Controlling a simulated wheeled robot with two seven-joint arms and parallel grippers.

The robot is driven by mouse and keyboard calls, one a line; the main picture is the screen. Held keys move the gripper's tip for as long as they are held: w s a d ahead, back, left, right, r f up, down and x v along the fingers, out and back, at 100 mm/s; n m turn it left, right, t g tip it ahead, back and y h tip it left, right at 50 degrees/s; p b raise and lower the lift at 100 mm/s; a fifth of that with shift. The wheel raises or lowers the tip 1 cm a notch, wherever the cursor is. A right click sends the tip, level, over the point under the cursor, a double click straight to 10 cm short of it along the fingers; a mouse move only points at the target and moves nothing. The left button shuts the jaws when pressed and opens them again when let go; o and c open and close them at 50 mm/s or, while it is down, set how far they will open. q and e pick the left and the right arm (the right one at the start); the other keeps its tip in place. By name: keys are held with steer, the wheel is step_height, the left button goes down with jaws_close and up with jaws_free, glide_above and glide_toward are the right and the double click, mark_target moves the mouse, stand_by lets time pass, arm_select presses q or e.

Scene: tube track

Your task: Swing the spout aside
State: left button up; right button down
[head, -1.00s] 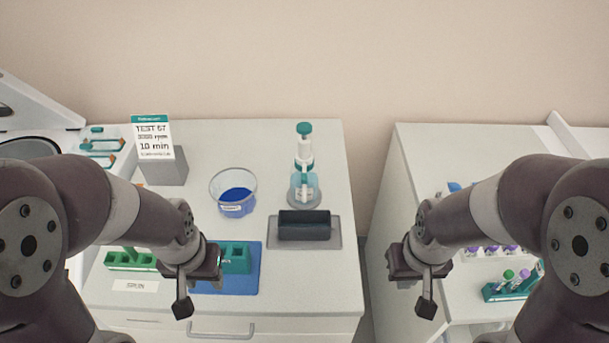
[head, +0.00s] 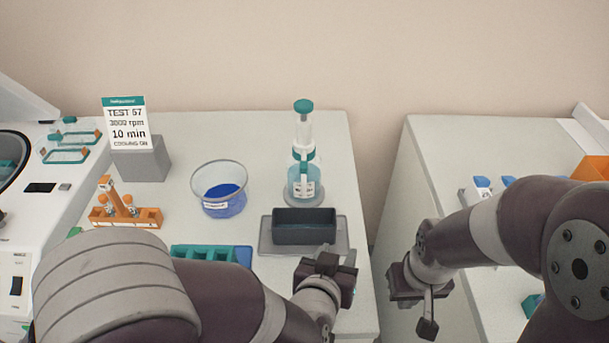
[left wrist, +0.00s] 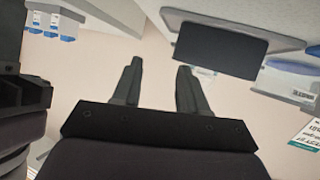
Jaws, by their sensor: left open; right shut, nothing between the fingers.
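The dispenser bottle (head: 302,180) stands upright at the back of the left bench, on a round grey base. It has a clear upper barrel, a teal collar and a teal top knob (head: 303,105). Its spout is too small to make out. My left gripper (head: 335,265) is open and empty, in front of and to the right of the bottle, apart from it. Its two spread fingers also show in the left wrist view (left wrist: 158,85). My right gripper (head: 427,325) is shut and empty, pointing down at the right bench's left edge.
A dark open box (head: 304,228) on a grey tray stands between my left gripper and the bottle. A beaker of blue liquid (head: 219,190) stands left of the bottle. A sign (head: 127,125), an orange rack (head: 125,217) and a teal rack (head: 203,253) are further left.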

mark_target(304, 169)
arm_select(q)
steer(key=w+a+r+n+t+y, duration=0.35)
steer(key=a+r+t, duration=0.25)
steer(key=r, duration=0.3)
steer(key=shift+m+y, duration=0.35)
steer(key=shift+y, duration=0.1)
steer(key=w, duration=0.4)
steer(key=w+p, duration=0.1)
steer(key=w, duration=0.3)
steer(key=w+p, duration=0.1)
steer(key=w, duration=0.3)
steer(key=shift+w+f, duration=0.35)
steer(key=shift+w, duration=0.05)
jaws_close()
